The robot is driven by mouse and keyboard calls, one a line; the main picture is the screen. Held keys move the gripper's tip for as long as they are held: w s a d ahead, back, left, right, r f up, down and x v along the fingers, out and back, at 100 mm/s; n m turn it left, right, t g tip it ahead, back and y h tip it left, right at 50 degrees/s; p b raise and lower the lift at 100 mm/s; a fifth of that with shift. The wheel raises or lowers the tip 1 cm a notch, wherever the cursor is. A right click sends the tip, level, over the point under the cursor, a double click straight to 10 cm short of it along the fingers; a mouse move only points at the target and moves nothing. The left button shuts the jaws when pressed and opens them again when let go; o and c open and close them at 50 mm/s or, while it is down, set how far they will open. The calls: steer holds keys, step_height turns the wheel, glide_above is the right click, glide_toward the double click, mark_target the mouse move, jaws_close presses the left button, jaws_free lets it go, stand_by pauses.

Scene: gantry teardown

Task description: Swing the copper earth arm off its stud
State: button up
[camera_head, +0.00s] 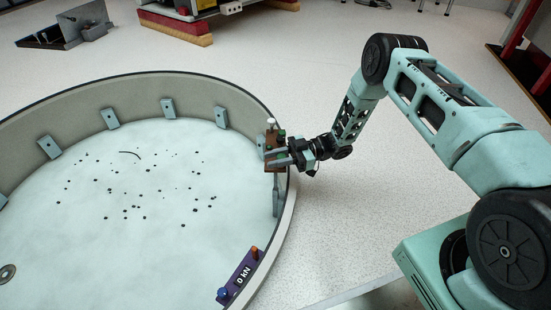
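A small brown, copper-coloured part (271,139) stands at the right rim of the large round basin. It looks like the earth arm, but it is small and partly hidden by my gripper. A white-topped post, perhaps the stud (271,122), rises just above it. My gripper (275,157) reaches in from the right over the rim, with its fingers at the brown part. Whether the fingers touch it or are closed around it is too small to tell. How the arm sits on the stud is also unclear.
The round basin (285,215) has a raised wall with several blue-grey brackets (168,108) inside. Dark bits lie scattered on its pale floor. A purple "0 kN" gauge (240,279) sits at the front right rim. A metal ring (7,273) lies at left.

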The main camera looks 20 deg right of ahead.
steer(key=shift+c, duration=1.1)
